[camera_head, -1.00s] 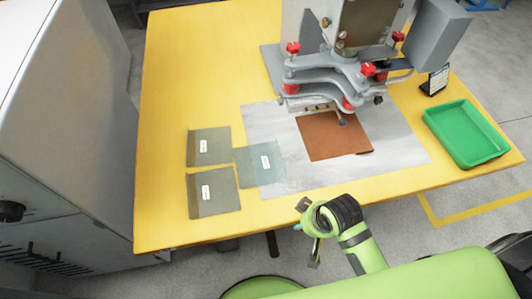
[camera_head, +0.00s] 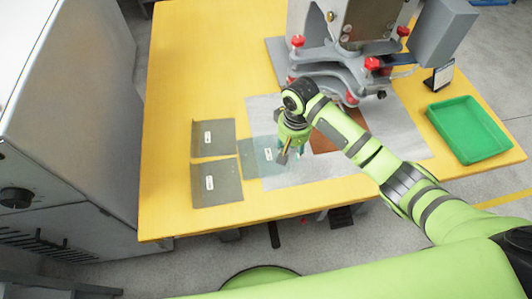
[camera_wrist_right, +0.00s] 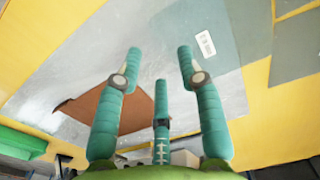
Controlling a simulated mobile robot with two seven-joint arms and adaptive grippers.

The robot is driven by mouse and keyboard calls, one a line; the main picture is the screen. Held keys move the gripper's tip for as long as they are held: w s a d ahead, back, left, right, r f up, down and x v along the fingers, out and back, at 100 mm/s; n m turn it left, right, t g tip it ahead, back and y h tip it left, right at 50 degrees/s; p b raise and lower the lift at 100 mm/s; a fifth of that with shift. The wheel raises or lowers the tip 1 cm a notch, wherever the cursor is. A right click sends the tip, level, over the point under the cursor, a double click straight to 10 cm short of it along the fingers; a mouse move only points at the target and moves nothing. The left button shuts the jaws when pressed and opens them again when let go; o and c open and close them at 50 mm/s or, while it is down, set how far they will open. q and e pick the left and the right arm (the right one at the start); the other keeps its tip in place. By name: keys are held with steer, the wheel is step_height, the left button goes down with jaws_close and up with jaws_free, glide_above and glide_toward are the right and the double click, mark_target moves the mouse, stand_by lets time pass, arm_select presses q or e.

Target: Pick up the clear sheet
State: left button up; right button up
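The clear sheet (camera_head: 254,150) is a thin bluish see-through square with a white label. It lies flat, partly on the grey mat (camera_head: 262,110) and partly on the yellow table, against the two darker grey sheets. My right gripper (camera_head: 291,154) is over its right edge and hides part of it. In the right wrist view the clear sheet (camera_wrist_right: 214,22) and its label lie beyond the spread teal fingers (camera_wrist_right: 160,70). These fingers are open, with nothing between them. Whether they touch the sheet cannot be told. My left gripper is not in view.
Two grey labelled sheets (camera_head: 222,137) lie left of the clear sheet. A brown sheet (camera_head: 322,143) lies on the mat under my right arm. A grey press (camera_head: 345,65) with red knobs stands behind. A green tray (camera_head: 468,130) is at right. The table's left side is free.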

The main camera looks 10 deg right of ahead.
mark_target(290, 161)
steer(key=shift+d+f+p, duration=0.2)
steer(key=shift+f+p, duration=0.25)
steer(key=shift+f, duration=3)
jaws_close()
